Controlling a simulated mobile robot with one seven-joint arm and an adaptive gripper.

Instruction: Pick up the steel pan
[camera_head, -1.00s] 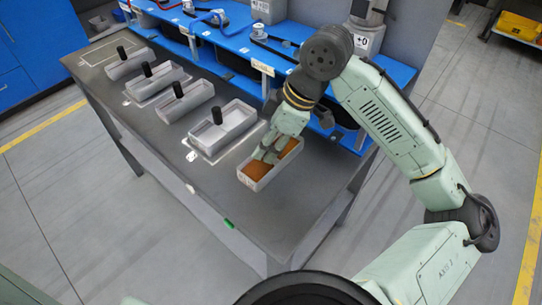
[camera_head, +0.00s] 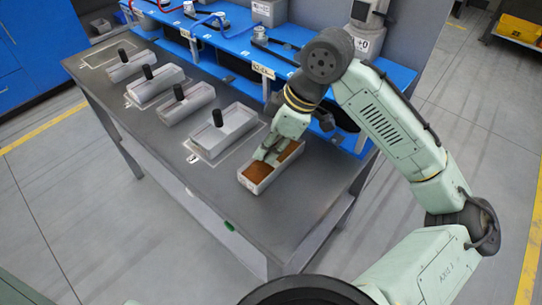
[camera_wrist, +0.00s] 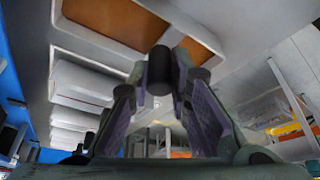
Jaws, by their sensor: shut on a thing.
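The steel pan (camera_head: 261,187) is a grey rectangular pan with brown contents, at the right end of the dark table. It also shows from close by at the top of the wrist view (camera_wrist: 105,55). My gripper (camera_head: 268,152) is over the middle of the pan. In the wrist view my gripper (camera_wrist: 163,85) is shut on the pan's black upright handle (camera_wrist: 160,72), between its fingertips. The head view hides the handle behind my gripper. I cannot tell whether the pan's base touches the table.
Several grey pans with black handles stand in a row to the left, the nearest one (camera_head: 236,135) beside my pan. A blue shelf (camera_head: 235,38) with equipment runs along the back, close behind my wrist.

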